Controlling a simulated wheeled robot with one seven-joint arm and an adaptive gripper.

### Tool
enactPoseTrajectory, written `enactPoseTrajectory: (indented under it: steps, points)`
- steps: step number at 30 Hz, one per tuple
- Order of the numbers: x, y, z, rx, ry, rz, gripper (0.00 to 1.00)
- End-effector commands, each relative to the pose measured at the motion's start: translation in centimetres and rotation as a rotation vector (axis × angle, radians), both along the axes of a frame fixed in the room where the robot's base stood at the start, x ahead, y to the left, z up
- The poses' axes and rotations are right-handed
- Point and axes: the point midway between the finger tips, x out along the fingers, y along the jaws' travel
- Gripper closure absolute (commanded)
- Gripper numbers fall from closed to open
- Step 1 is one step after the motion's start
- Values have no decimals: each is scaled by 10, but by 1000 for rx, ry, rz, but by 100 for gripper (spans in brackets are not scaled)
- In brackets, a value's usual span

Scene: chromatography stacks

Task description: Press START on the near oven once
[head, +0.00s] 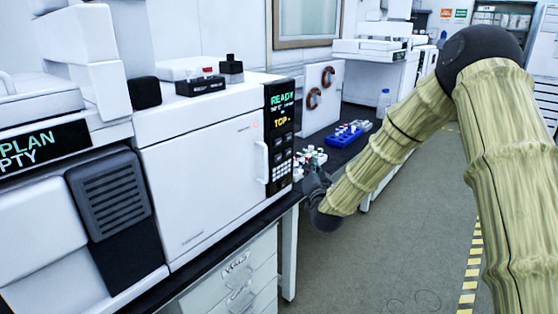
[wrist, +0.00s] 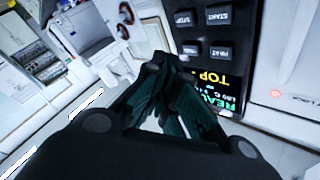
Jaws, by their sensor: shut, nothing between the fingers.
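The near oven (head: 205,170) is a large white unit on the black bench, with a black control panel (head: 279,140) at its right edge. The panel's display reads READY. In the wrist view, which shows the panel upside down, the START button (wrist: 219,17) is dark with pale lettering, at the top of the picture. My gripper (head: 317,184) is just right of the panel's lower part in the head view. In the wrist view my gripper (wrist: 168,62) is shut and empty, its tips left of the button group. I cannot tell their distance from the panel.
A STOP button (wrist: 185,19) sits beside START, with other buttons next to them. A vial rack (head: 310,158) and a blue tray (head: 347,133) stand on the bench beyond the oven. A white door handle (head: 262,162) projects left of the panel. The floor on the right is clear.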

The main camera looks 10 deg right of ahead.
Motion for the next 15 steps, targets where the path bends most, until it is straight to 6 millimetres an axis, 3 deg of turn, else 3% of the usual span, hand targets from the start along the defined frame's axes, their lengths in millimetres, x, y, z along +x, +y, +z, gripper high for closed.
enactPoseTrajectory:
  steps: [8, 15]
  points:
    - [1, 1, 0, -1, 2, 1, 100]
    - [15, 12, 0, -1, 1, 0, 100]
